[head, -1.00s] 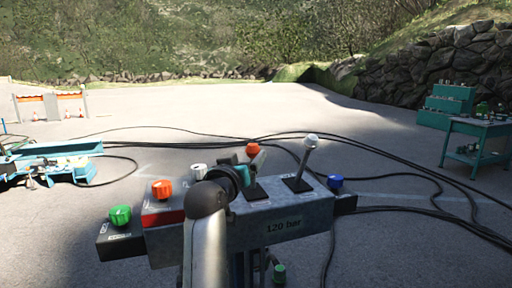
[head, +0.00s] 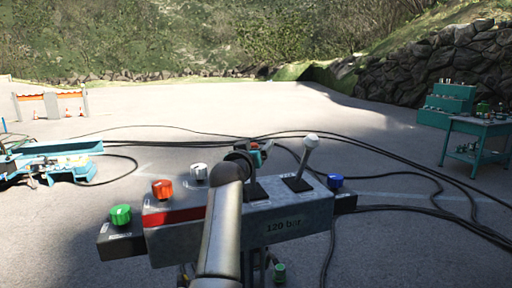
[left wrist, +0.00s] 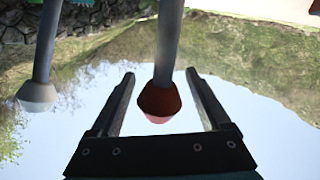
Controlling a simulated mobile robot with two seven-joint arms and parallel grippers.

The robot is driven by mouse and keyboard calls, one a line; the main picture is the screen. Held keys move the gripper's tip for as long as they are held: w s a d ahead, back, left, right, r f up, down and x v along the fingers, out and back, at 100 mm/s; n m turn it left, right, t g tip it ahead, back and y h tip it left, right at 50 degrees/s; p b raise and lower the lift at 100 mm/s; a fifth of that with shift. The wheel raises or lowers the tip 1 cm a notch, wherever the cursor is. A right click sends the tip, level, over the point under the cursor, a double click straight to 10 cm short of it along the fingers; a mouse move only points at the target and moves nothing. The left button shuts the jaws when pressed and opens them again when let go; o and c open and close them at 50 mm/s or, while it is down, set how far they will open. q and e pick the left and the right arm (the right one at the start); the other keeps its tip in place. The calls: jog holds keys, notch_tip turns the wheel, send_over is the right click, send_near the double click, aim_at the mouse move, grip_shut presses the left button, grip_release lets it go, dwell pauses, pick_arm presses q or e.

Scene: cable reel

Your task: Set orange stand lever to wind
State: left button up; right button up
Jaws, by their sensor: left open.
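The orange stand lever's knob (left wrist: 160,100) hangs between the two fingers of my open left gripper (left wrist: 159,73) in the upside-down left wrist view, with a gap on both sides. In the head view the left gripper (head: 258,153) is at the lever's top, and my arm and gripper hide most of the lever. The lever rises from a black slot plate (head: 256,192) on the grey control stand (head: 285,215) marked 120 bar. Labels at the slot are too small to read. My right gripper is out of view.
A white-knobbed lever (head: 309,141) stands close to the right, tilted right. Green (head: 120,215), orange-red (head: 162,189), white (head: 198,174) and blue (head: 335,181) knobs line the stand. Black hoses (head: 400,172) lie behind. A teal workbench (head: 478,128) is far right.

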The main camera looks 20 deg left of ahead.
pick_arm(q)
jog(key=shift+c, duration=0.3)
grip_shut()
dwell(0.5)
dwell(0.3)
